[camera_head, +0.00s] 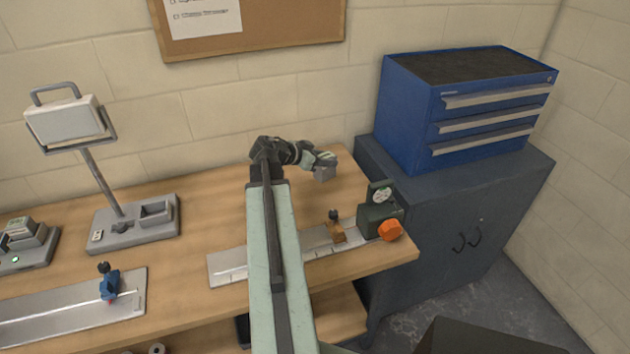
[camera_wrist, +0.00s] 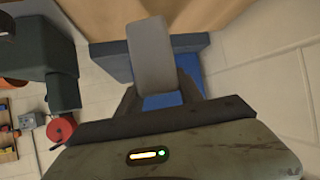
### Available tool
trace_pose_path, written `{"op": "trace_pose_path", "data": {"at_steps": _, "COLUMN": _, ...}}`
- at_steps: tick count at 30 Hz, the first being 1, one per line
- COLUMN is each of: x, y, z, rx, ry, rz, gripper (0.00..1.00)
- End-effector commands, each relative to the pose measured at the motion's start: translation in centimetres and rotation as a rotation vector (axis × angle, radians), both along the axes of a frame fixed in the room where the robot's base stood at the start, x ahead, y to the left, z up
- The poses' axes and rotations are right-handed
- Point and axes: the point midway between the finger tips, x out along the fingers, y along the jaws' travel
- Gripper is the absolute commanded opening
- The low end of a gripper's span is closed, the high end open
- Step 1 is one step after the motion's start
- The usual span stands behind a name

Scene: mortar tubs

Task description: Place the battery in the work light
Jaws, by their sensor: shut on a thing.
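The work light (camera_head: 65,122) stands on the bench at the left, a white lamp head on a tilted pole over a grey base (camera_head: 130,232). A box-shaped socket (camera_head: 156,211) sits at the right of that base and looks open and empty. My gripper (camera_head: 318,162) is above the bench near the back wall, well to the right of the light. It is shut on a grey block, the battery (camera_head: 325,172). In the wrist view the battery (camera_wrist: 151,55) sticks out beyond the jaws, and its held end is partly hidden.
A charger-like unit (camera_head: 28,250) with a green light is at the far left. A metal plate with a blue clamp (camera_head: 109,284) lies in front of the light. A green device with an orange knob (camera_head: 390,230) stands at the bench's right end. A blue drawer chest (camera_head: 460,105) is beyond.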

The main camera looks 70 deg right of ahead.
Motion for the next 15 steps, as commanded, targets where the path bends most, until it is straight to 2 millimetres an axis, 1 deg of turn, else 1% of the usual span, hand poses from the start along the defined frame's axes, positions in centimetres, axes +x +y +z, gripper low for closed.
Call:
{"op": "trace_pose_path", "data": {"at_steps": 1, "x": -1.4, "y": 0.1, "z": 1.4, "rx": -0.006, "ry": 0.003, "rz": 0.036, "gripper": 0.00}}
{"op": "trace_pose_path", "data": {"at_steps": 2, "x": -1.8, "y": -0.1, "z": 1.6, "rx": -0.011, "ry": 0.004, "rz": 0.056, "gripper": 0.00}}
{"op": "trace_pose_path", "data": {"at_steps": 5, "x": -2.1, "y": -0.6, "z": 1.8, "rx": -0.017, "ry": 0.007, "rz": 0.092, "gripper": 0.00}}
{"op": "trace_pose_path", "data": {"at_steps": 7, "x": -2.0, "y": -0.7, "z": 1.5, "rx": -0.017, "ry": 0.009, "rz": 0.095, "gripper": 0.00}}
{"op": "trace_pose_path", "data": {"at_steps": 11, "x": -1.9, "y": -0.7, "z": -0.2, "rx": -0.017, "ry": 0.008, "rz": 0.094, "gripper": 0.00}}
{"op": "trace_pose_path", "data": {"at_steps": 15, "x": -1.9, "y": -0.7, "z": -3.3, "rx": -0.017, "ry": 0.008, "rz": 0.094, "gripper": 0.00}}
